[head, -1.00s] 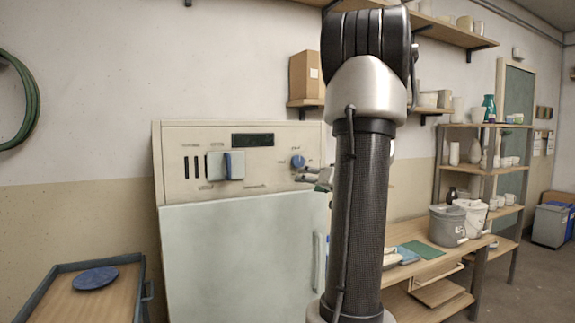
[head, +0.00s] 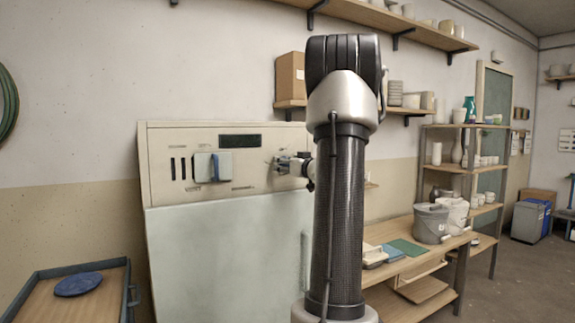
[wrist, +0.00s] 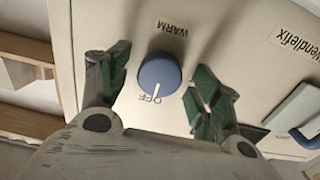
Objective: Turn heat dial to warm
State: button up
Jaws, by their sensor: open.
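The round blue heat dial (wrist: 160,73) is on the cream control panel (wrist: 215,30) of the kiln-like cabinet. In the wrist view, its white mark points down toward the printed OFF, while WARM is printed upside down on the far side. My gripper (wrist: 157,86) is open, with one green-padded finger on each side of the dial. Gaps show between the fingers and the dial, so it is not gripped. In the head view, my gripper (head: 281,163) is at the right part of the panel and hides the dial.
A blue-handled switch (head: 215,167) on a pale plate sits left of the dial. The cabinet's pale door (head: 230,255) is below the panel. A wooden table with a grey bucket (head: 428,223) stands to the right, and a cart with a blue disc (head: 79,284) at left.

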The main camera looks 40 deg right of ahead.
jog(key=shift+w, duration=0.25)
jog(key=shift+c, duration=0.5)
jog(key=c, duration=1)
jog(key=shift+o, duration=0.2)
jog(key=shift+m, duration=0.3)
